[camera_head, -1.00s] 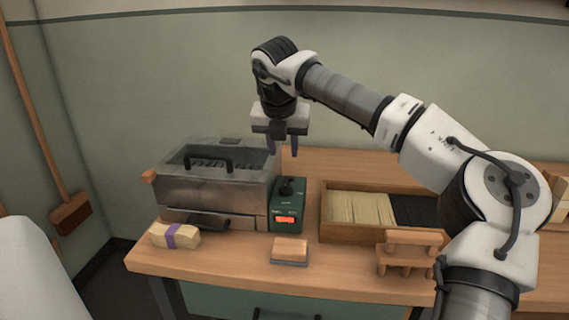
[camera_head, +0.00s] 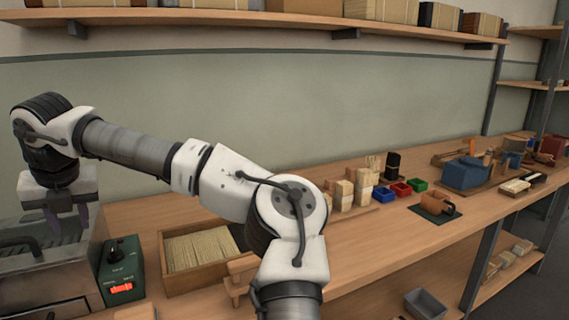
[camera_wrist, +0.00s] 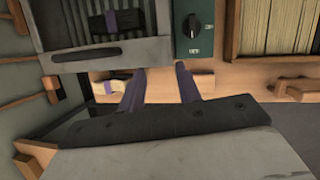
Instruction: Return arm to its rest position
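My arm is raised over the workbench (camera_head: 400,232), bent at the elbow. My gripper (camera_head: 68,215) hangs fingers down at the left of the head view, above the grey metal machine (camera_head: 40,285). Its two fingers stand apart with nothing between them; they also show apart and empty in the wrist view (camera_wrist: 160,80). The green control box (camera_head: 120,270), with a black knob and a lit red display, stands right of the machine. Its knob shows in the wrist view (camera_wrist: 193,25).
A wooden tray of pale bristles (camera_head: 198,250) sits beside the control box. Bristle blocks (camera_head: 343,195), small coloured bins (camera_head: 401,189) and a blue container (camera_head: 465,173) stand farther right. A shelf (camera_head: 240,18) runs along the wall above.

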